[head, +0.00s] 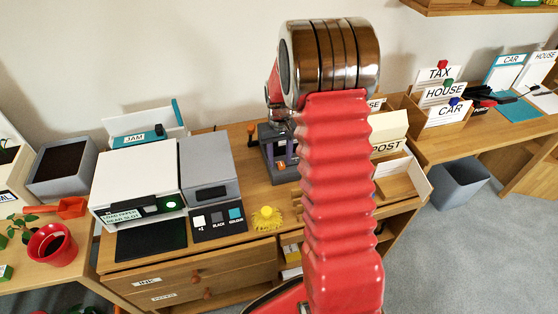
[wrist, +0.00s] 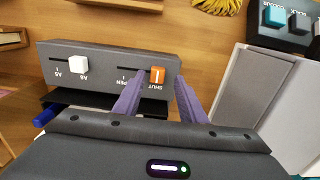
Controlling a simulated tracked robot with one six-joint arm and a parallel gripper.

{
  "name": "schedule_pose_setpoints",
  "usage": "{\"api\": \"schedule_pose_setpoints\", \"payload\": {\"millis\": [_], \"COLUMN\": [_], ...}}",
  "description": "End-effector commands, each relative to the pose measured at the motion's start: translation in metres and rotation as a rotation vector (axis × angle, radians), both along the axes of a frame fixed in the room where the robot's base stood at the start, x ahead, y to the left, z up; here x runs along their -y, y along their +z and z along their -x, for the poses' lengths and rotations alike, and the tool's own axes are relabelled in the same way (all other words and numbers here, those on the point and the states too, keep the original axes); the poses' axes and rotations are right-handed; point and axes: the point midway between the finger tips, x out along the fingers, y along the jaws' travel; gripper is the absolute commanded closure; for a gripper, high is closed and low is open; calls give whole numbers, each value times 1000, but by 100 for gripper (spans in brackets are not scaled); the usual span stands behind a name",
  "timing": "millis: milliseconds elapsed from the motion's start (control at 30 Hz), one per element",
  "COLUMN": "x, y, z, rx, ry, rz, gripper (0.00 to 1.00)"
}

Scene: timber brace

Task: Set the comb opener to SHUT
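The comb opener is an orange slider knob (wrist: 157,75) on the grey front panel (wrist: 105,60) of a dark machine, which also shows in the head view (head: 282,172). In the wrist view the lettering is upside down. The knob is at the right end of its slot, by the SHUT label; the OPEN label is to its left. My gripper (wrist: 158,86) has two purple fingers spread apart, one on each side of the knob. I see gaps at the knob's sides; contact cannot be told. In the head view my red arm hides much of the machine.
A white A4/A5 slider (wrist: 79,64) is left of the orange knob in the wrist view. A printer (head: 135,180) and a grey scanner-like box (head: 207,165) stand left of the machine. A yellow pom-pom (head: 267,218) lies near the desk's front edge. POST trays (head: 388,148) stand to the right.

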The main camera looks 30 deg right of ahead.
Motion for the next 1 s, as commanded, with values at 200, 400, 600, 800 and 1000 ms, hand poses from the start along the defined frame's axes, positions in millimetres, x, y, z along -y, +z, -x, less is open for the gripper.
{"api": "schedule_pose_setpoints", "payload": {"millis": [200, 400, 600, 800, 1000], "x": [0, 0, 0, -1, -1], "y": [36, 71, 103, 121, 122], "z": [-1, -1, -2, -2, -1], "rx": [3, 4, 3, 0, -1], "ry": [0, 0, 0, 0, 0], "rz": [1, 1, 1, -1, -1], "gripper": [62, 62, 62, 62, 62]}}
